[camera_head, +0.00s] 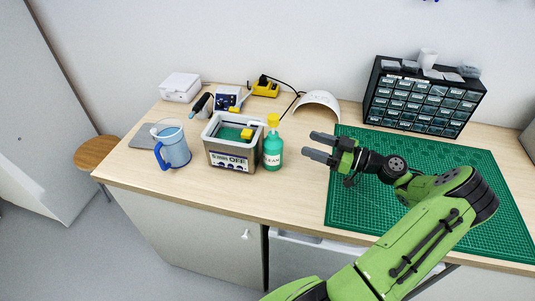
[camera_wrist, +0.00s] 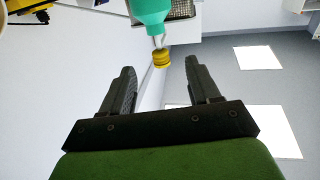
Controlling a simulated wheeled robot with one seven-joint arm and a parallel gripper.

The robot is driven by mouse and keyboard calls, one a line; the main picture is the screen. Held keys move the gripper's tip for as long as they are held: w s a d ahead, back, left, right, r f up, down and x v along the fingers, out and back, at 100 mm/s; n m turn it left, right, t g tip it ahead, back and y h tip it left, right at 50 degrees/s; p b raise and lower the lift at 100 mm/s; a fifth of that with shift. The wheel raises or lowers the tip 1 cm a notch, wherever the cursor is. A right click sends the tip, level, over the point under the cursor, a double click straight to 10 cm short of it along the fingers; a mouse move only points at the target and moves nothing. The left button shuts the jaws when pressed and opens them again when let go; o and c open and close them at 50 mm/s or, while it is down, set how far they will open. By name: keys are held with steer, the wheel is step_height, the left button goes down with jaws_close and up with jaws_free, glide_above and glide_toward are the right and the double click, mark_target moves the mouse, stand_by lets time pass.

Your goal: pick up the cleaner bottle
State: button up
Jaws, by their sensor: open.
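The cleaner bottle (camera_head: 273,151) is teal with a yellow cap and a white "CLEAN" label. It stands upright on the bench, right beside the grey cleaner box. It also shows in the wrist view (camera_wrist: 150,14), at the top, with its yellow cap (camera_wrist: 161,58) between the lines of my fingers. My gripper (camera_head: 314,146) is to the right of the bottle in the head view, with its fingers pointing left towards it. My gripper also shows in the wrist view (camera_wrist: 160,88). It is open and empty, and its fingers are apart from the bottle.
The grey box (camera_head: 232,161) marked "OFF" stands close on the bottle's left. A blue-handled jug (camera_head: 172,146) is farther left. A white arched shell (camera_head: 318,101) is behind, and a dark drawer cabinet (camera_head: 421,99) stands back right. A green mat (camera_head: 480,180) lies under my arm.

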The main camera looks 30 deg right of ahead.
mark_target(273, 134)
steer(key=x, duration=1.3)
steer(key=shift+w+d+f+p, duration=0.1)
steer(key=shift+w+p, duration=0.15)
steer(key=shift+p, duration=0.1)
steer(key=shift+s, duration=0.1)
jaws_close()
